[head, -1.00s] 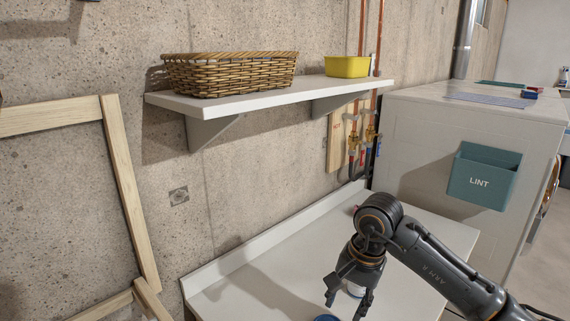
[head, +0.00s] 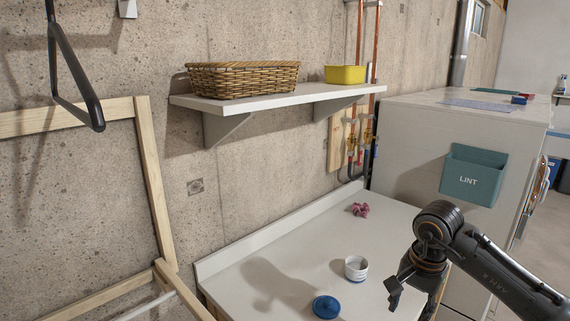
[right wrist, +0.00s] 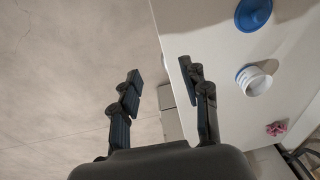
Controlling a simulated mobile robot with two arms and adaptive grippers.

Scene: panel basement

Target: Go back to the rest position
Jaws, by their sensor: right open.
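My right gripper (head: 408,296) is at the lower right of the head view, over the right edge of the white counter (head: 240,281). In the right wrist view its two fingers (right wrist: 162,88) are spread apart with nothing between them. A white cup (head: 356,268) stands on the counter to the left of the gripper. A blue lid-like disc (head: 326,306) lies nearer the front. Both also show in the right wrist view, the cup (right wrist: 254,80) and the blue disc (right wrist: 253,13). My left gripper is not in view.
A pink bunched item (head: 359,210) lies at the counter's back. Above, a shelf (head: 290,98) holds a wicker basket (head: 243,80) and a yellow container (head: 345,74). A teal LINT bin (head: 473,175) hangs on a white cabinet at right. A wooden frame (head: 154,185) leans at left.

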